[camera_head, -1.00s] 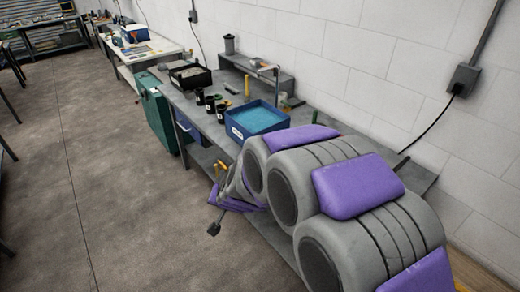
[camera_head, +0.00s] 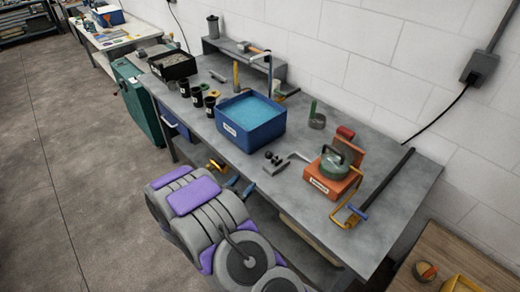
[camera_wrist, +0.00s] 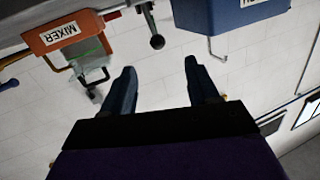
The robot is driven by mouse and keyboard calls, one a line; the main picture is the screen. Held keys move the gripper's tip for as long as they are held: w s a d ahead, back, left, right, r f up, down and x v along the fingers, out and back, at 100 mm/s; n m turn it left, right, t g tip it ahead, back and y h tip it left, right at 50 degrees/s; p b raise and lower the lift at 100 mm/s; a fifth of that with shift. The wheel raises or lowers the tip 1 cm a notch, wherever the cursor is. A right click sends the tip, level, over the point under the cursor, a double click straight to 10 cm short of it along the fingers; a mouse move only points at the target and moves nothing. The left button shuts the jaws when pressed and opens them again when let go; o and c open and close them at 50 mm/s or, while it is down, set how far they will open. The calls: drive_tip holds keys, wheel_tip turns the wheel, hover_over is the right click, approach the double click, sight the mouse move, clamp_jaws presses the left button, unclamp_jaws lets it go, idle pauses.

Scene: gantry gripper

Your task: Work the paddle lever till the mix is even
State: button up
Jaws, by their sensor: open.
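The orange mixer (camera_head: 331,183) stands near the right end of the bench, with a green lidded pot (camera_head: 335,166) on it. The mix inside the pot is hidden. In the wrist view the mixer (camera_wrist: 62,34) appears inverted at upper left. My gripper (camera_wrist: 158,69) is open and empty, its two dark blue fingers apart. In the head view my gripper (camera_head: 240,186) is at the bench's front edge, left of the mixer and apart from it.
A labelled blue tub (camera_head: 250,139) of turquoise contents stands mid-bench. A small grey clamp-like fixture (camera_head: 273,163) sits between tub and mixer. Black cups (camera_head: 197,96) and a black tray (camera_head: 173,66) stand farther left. Bare bench top lies in front of the mixer.

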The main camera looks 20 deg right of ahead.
drive_tip(key=h, duration=0.1)
drive_tip(key=b, duration=0.2)
approach(269, 154)
drive_tip(key=x, duration=0.3)
drive_tip(key=f+x, duration=0.1)
drive_tip(key=x, duration=0.6)
drive_tip(key=shift+w+d+f, duration=0.15)
drive_tip(key=shift+w+f, duration=0.05)
drive_tip(key=shift+w, duration=0.25)
drive_tip(key=shift+c, duration=0.2)
clamp_jaws()
